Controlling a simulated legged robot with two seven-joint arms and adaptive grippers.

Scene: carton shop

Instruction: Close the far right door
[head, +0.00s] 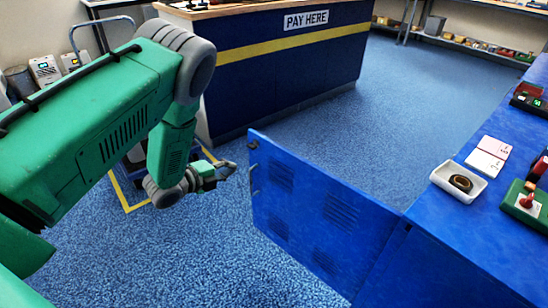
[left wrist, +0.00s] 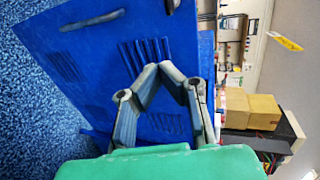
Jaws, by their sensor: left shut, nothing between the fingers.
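The blue door (head: 320,228) stands swung open from the blue cabinet (head: 450,235) on the right in the head view. It has slotted vents, and small grey fittings (head: 255,169) sit near its free left edge. My left gripper (head: 228,169) is to the left of that free edge, and a small gap appears between them. In the left wrist view the same door (left wrist: 90,75) spreads behind the shut, empty fingers (left wrist: 158,70), with a grey bar handle (left wrist: 93,20) near the top. Whether the fingers touch the door is not clear there. My right gripper is not in view.
A dark blue PAY HERE counter (head: 290,60) with a yellow stripe stands at the back. A white tray (head: 458,182), cards (head: 488,158) and a stamp on a green box (head: 526,205) lie on the cabinet top. Blue carpet (head: 200,250) is clear left of the door.

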